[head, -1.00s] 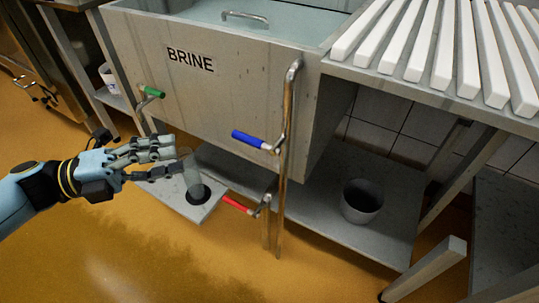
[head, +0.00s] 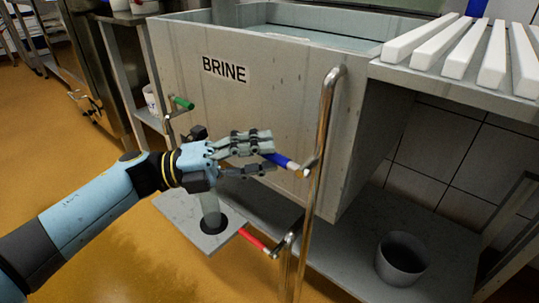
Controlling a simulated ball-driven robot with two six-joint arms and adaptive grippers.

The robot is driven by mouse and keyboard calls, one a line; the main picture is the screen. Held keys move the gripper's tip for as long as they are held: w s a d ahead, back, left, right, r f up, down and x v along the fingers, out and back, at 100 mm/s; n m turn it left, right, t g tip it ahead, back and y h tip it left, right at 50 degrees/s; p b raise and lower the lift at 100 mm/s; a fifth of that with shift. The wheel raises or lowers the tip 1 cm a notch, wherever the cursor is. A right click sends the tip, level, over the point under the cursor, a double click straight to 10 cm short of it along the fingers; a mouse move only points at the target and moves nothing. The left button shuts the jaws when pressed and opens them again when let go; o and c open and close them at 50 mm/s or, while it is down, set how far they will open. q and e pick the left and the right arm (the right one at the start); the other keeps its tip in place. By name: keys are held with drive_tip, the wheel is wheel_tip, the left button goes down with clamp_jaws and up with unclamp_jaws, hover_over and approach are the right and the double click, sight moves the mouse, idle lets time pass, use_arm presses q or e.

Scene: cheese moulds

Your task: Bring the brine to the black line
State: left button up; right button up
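The grey tank (head: 255,105) has a BRINE label (head: 226,69) on its front. Pale brine (head: 310,39) shows inside near the top. A green-handled valve (head: 183,103) is at the front left. My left gripper (head: 273,156) is open, its fingers parted at the blue handle's left end; whether they touch it is unclear. My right gripper is out of view.
A clear cylinder (head: 210,210) stands on a low grey plate (head: 180,216) below my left gripper. A grey bucket (head: 401,260) is on the lower shelf (head: 345,262). White slats (head: 465,45) lie on the right-hand bench. The yellow floor at left is open.

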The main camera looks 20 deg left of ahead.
use_arm(q)
drive_tip(key=shift+x, duration=0.75)
clamp_jaws()
drive_tip(key=shift+f, duration=0.1)
